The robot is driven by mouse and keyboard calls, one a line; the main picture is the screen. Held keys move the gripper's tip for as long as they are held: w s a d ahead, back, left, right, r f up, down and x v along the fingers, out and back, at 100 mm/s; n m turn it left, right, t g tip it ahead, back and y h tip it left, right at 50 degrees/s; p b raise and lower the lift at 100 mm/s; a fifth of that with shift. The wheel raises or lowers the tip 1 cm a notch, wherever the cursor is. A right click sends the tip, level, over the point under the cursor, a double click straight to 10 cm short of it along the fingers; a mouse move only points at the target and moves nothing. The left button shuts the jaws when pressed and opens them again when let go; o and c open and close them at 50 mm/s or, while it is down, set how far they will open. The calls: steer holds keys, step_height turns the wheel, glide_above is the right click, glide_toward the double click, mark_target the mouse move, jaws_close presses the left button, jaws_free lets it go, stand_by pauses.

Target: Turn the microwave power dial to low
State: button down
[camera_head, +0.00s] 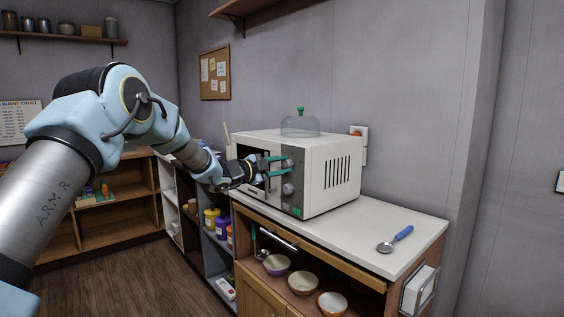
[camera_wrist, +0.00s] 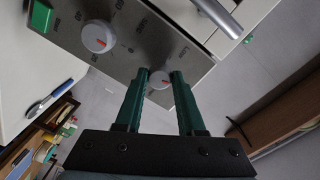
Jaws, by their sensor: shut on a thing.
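The white microwave (camera_head: 330,165) stands on the counter with its dark control panel (camera_head: 297,201) facing my arm. The panel has an upper dial (camera_wrist: 160,79) and a lower dial (camera_wrist: 98,37), both grey with a red pointer mark. My gripper (camera_head: 283,164) is at the upper dial, and its two green fingers are closed on the dial's sides. The lower dial also shows in the head view (camera_head: 288,188), free of the gripper. A green button (camera_wrist: 42,15) sits at the panel's bottom.
The door handle (camera_wrist: 218,14) is close beside the panel. A glass dome with a green knob (camera_head: 300,124) stands on the microwave. A blue-handled utensil (camera_head: 396,239) lies on the counter (camera_head: 350,238) at right. Several bowls (camera_head: 303,283) sit on the shelf below.

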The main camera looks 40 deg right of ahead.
steer(key=n+p, duration=0.2)
steer(key=n, duration=0.2)
steer(key=n+p, duration=0.2)
steer(key=n, duration=0.2)
steer(key=n+p, duration=0.2)
steer(key=n, duration=0.1)
steer(key=shift+f, duration=0.1)
steer(key=shift+s+f+n+p, duration=0.1)
steer(key=shift+n+p, duration=0.4)
steer(key=shift+n, duration=1.2)
steer(key=c, duration=0.5)
jaws_free()
